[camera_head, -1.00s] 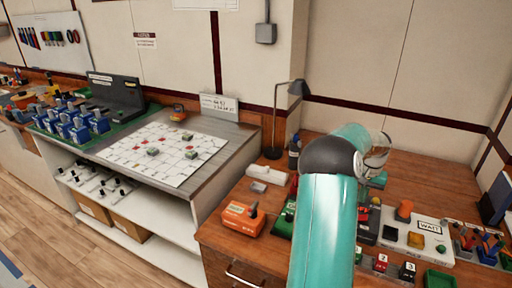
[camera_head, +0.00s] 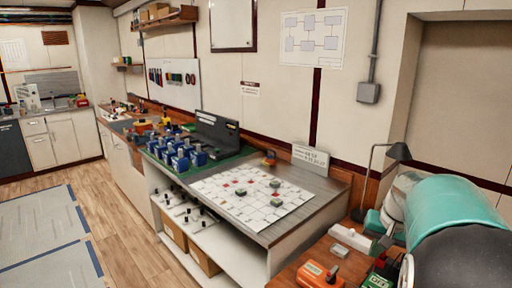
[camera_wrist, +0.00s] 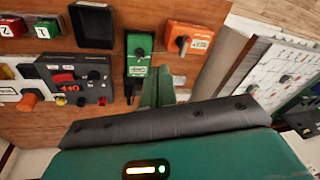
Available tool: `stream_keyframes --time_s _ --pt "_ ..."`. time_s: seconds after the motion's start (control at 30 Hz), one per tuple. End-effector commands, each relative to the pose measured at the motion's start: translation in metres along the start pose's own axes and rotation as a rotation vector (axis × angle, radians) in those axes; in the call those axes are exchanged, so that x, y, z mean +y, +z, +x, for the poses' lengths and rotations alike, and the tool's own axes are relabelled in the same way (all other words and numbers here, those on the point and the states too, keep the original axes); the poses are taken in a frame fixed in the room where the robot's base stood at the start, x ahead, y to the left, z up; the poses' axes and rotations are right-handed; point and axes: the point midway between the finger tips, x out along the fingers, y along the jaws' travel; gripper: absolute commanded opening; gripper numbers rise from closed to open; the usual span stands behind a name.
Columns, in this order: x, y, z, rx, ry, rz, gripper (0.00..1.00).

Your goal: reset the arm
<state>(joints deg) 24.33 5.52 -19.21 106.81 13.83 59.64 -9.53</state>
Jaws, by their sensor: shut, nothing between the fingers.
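My gripper (camera_wrist: 160,88) shows in the wrist view as green fingers held together, with nothing between them. It is over the wooden bench top, near a green switch box (camera_wrist: 138,60) with a black lever. Whether the fingertips touch anything I cannot tell.
In the head view, a desk lamp (camera_head: 398,152) stands close to my arm. The floor (camera_head: 110,190) at left is clear.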

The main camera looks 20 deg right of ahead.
Motion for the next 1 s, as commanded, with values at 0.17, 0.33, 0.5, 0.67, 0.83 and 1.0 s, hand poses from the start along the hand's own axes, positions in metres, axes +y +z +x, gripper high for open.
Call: stream_keyframes --time_s 0.17,0.33,0.5,0.67,0.83,1.0 --pt "-0.061 0.048 -0.022 0.035 -0.036 -0.133 0.00" --pt "-0.105 0.099 -0.038 0.070 -0.056 -0.261 0.00" --pt "-0.137 0.153 -0.049 0.112 -0.070 -0.390 0.00" --pt "-0.155 0.204 -0.054 0.159 -0.075 -0.510 0.00" --pt "-0.164 0.253 -0.054 0.214 -0.074 -0.627 0.00" --pt "-0.165 0.278 -0.051 0.249 -0.071 -0.690 0.00"
